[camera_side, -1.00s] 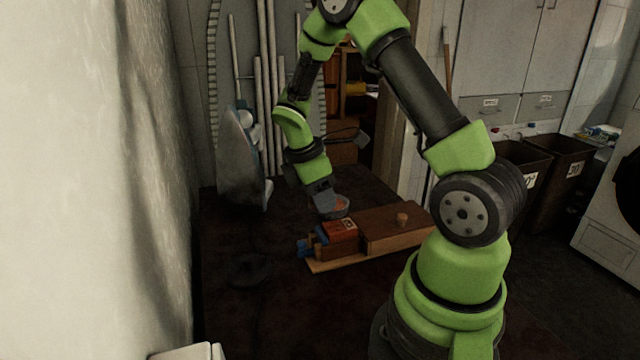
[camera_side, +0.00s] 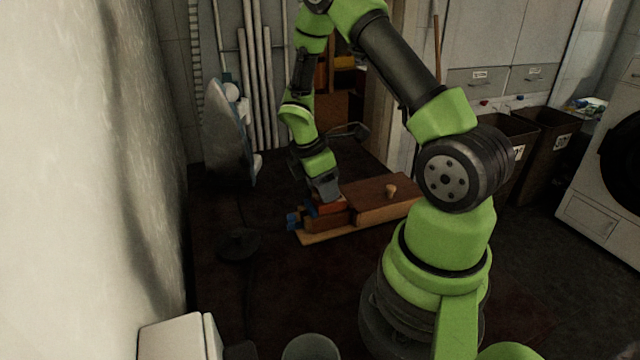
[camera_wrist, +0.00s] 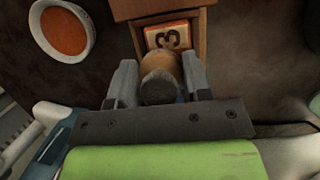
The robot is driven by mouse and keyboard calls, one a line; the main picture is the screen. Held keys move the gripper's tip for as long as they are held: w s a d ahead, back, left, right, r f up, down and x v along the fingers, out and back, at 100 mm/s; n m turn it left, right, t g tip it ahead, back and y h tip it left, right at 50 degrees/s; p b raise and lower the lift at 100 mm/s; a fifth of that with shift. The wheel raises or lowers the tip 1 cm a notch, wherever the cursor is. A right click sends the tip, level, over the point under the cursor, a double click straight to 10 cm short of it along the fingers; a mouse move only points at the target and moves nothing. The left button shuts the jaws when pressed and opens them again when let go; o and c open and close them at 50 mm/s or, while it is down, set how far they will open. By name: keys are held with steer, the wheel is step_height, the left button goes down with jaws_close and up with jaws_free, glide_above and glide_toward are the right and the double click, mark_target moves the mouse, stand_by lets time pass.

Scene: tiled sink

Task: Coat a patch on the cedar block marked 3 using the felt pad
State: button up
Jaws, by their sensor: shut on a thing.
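The cedar block marked 3 (camera_wrist: 168,37) is reddish with a pale patch bearing a dark "3". It sits in a wooden holder (camera_wrist: 198,27) and also shows in the side view (camera_side: 331,208). My gripper (camera_wrist: 157,84) is shut on the felt pad (camera_wrist: 158,64), a rounded tan piece with a dark grey end. The pad overlaps the near edge of the block in the wrist view; I cannot tell whether it touches. In the side view my gripper (camera_side: 326,194) is right over the block. A pale bowl of orange coating (camera_wrist: 64,31) is at upper left.
A wooden bench (camera_side: 372,201) with a small peg (camera_side: 390,190) extends right of the block. Blue-ended clamp parts (camera_side: 292,221) are at its left end. A dark round object (camera_side: 238,244) lies on the dark surface to the left, with bare room around it.

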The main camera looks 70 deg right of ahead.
mark_target(312, 199)
steer(key=shift+w+a, duration=1.15)
steer(key=shift+a, duration=0.05)
step_height(312, 199, up, 8)
steer(key=shift+d+r, duration=0.1)
